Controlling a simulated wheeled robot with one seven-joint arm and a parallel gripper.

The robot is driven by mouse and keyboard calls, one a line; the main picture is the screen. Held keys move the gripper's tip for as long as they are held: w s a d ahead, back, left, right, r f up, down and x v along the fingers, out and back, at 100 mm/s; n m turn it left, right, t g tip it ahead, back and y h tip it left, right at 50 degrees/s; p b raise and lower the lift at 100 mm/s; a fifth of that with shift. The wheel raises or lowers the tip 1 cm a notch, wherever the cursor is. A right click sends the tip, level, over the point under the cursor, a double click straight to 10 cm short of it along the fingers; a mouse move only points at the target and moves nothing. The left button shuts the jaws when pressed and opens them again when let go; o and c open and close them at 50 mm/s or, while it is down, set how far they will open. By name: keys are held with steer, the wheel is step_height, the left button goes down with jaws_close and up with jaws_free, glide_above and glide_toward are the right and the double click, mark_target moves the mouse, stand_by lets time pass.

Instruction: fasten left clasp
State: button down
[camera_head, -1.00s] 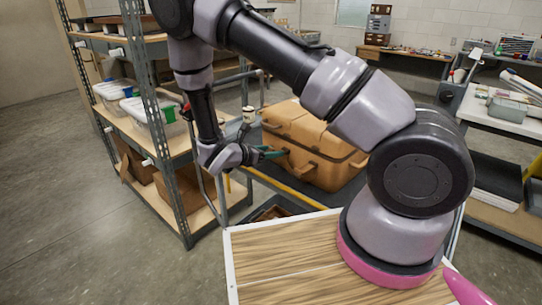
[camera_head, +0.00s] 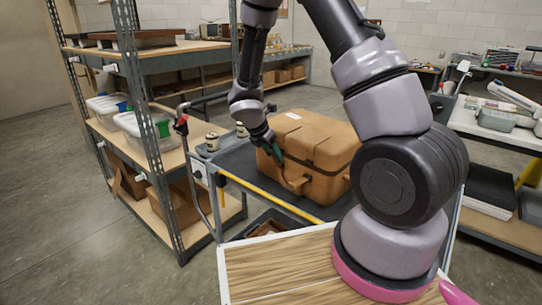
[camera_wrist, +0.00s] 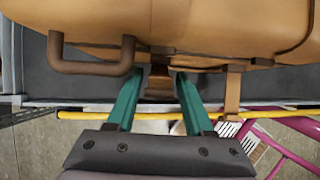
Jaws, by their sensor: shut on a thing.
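A tan hard case (camera_head: 315,150) with rounded edges stands on the dark top of a cart. It fills the top of the wrist view (camera_wrist: 200,25). My gripper (camera_head: 274,150) is at the case's left end in the head view. In the wrist view its two green fingers (camera_wrist: 155,82) stand either side of a small brown clasp (camera_wrist: 160,80) on the case's side and are shut on it; the exact contact is hard to see. A brown handle (camera_wrist: 92,68) is left of the fingers there. A second brown strap-like piece (camera_wrist: 232,92) hangs to their right.
The cart (camera_head: 235,160) has a yellow front edge, with small jars (camera_head: 212,142) at its left. A metal shelf with plastic bins (camera_head: 145,128) stands left. A white-topped workbench (camera_head: 500,130) is at the right. Open floor (camera_head: 70,230) lies at lower left.

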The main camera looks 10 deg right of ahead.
stand_by(0.3)
steer(key=c, duration=0.6)
jaws_free()
steer(key=shift+d, duration=0.1)
steer(key=v, duration=1)
steer(key=shift+r, duration=0.45)
